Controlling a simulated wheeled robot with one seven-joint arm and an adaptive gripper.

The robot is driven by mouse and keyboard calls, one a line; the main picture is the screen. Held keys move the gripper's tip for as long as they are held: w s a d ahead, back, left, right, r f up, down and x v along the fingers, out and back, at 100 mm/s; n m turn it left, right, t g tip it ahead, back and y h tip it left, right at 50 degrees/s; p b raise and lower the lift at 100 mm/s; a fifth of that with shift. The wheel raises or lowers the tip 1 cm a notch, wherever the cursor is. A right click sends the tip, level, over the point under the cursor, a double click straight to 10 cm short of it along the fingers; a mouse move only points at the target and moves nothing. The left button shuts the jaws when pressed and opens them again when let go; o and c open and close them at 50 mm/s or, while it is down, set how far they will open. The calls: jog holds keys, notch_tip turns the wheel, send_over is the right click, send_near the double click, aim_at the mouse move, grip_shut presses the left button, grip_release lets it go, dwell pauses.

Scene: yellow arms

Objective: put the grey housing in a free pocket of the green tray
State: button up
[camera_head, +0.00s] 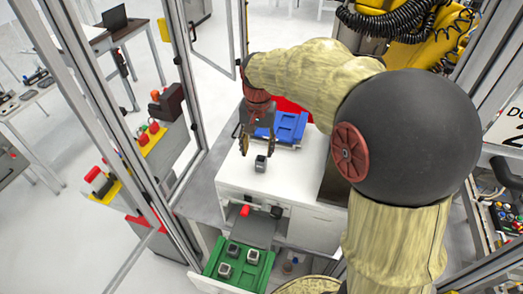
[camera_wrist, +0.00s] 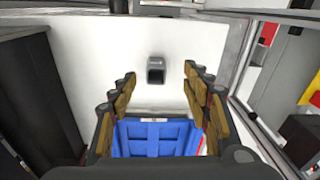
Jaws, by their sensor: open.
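A small grey housing (camera_head: 260,164) stands on the white cabinet top, in front of my gripper. It also shows in the wrist view (camera_wrist: 156,70), beyond the fingertips and roughly midway between them. My gripper (camera_head: 258,148) is open and empty, its fingers apart from the housing. The fingers (camera_wrist: 158,78) frame the housing in the wrist view without touching it. The green tray (camera_head: 262,284) sits low at the front, below the cabinet top. It holds several grey housings, and at least one pocket at its lower right looks empty.
A blue tray (camera_head: 291,128) lies on the cabinet top behind my gripper and shows between the fingers in the wrist view (camera_wrist: 150,138). A red part (camera_head: 245,211) and a dark part (camera_head: 276,212) are at the cabinet's front. Metal frame posts (camera_head: 190,80) stand at left.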

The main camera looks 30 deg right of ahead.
aim_at(261, 159)
jog(key=shift+m+g, duration=0.4)
jog(key=shift+m, duration=0.2)
jog(key=w+d+f+p, duration=0.1)
jog(key=w+f+p, duration=0.1)
jog(key=f, duration=0.1)
jog(key=shift+w+d, duration=0.15)
jog(key=shift+d, duration=0.2)
jog(key=f, duration=0.3)
jog(key=f+p, duration=0.1)
jog(key=shift+s+d+f, duration=0.2)
jog(key=shift+s+f, duration=0.15)
jog(key=shift+w+f, duration=0.1)
jog(key=shift+f, duration=0.2)
jog(key=shift+c, duration=1.3)
jog(key=c, duration=0.9)
jog(key=shift+r, duration=0.1)
